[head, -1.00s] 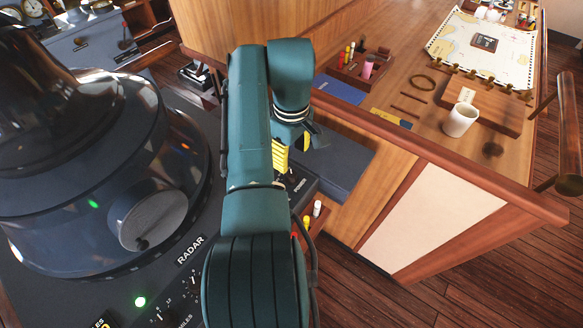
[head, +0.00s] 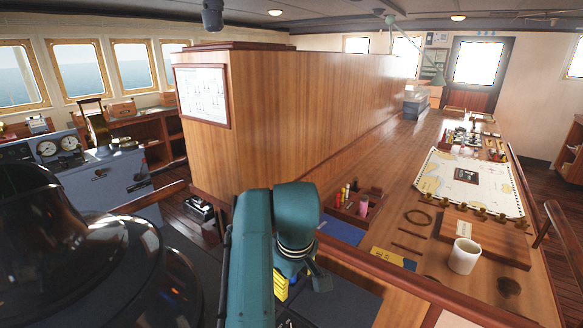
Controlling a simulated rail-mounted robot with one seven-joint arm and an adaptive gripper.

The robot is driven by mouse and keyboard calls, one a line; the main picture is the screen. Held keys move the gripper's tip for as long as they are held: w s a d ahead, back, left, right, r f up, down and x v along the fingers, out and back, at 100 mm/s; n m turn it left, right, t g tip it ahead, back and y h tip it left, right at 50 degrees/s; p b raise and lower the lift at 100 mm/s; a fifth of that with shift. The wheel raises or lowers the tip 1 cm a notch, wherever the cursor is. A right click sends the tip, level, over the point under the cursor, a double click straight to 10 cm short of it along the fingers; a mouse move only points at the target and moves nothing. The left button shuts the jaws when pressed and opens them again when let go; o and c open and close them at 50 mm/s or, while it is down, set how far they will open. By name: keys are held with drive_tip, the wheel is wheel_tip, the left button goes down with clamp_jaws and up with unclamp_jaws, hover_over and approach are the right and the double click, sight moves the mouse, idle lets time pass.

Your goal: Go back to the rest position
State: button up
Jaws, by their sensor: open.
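My arm rises from the bottom middle of the head view, folded at its top, with the wrist pointing down. My gripper (head: 281,288) shows only in part below the wrist, with a bit of yellow on it. Its fingertips are largely hidden by my arm and the lower picture edge. It is open, and I see nothing held in it. It is left of the wooden chart table (head: 400,215), over a dark surface.
On the table are a white mug (head: 465,255), a wooden board (head: 490,243), a chart (head: 455,195), a pen box (head: 358,208), a blue folder (head: 340,228) and a yellow card (head: 393,259). A dark radar unit (head: 80,255) stands close at left. A wooden partition (head: 300,120) rises behind.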

drive_tip(key=w+d+r+m+t, duration=0.25)
drive_tip(key=r+m+t, duration=0.25)
drive_tip(key=r+t, duration=0.4)
drive_tip(key=s+d+r+m+t, duration=0.1)
drive_tip(key=s+r+t, duration=0.2)
drive_tip(key=s, duration=0.4)
drive_tip(key=s+d+r+m+t, duration=0.1)
drive_tip(key=s+r+m+t, duration=0.1)
drive_tip(key=s+r+t, duration=0.2)
drive_tip(key=s+d+r+m+t+h, duration=0.1)
drive_tip(key=s+r+t, duration=0.2)
drive_tip(key=s+r, duration=0.4)
drive_tip(key=s, duration=0.5)
drive_tip(key=shift+s+d+r+m+t, duration=0.25)
drive_tip(key=shift+d+m+t, duration=0.15)
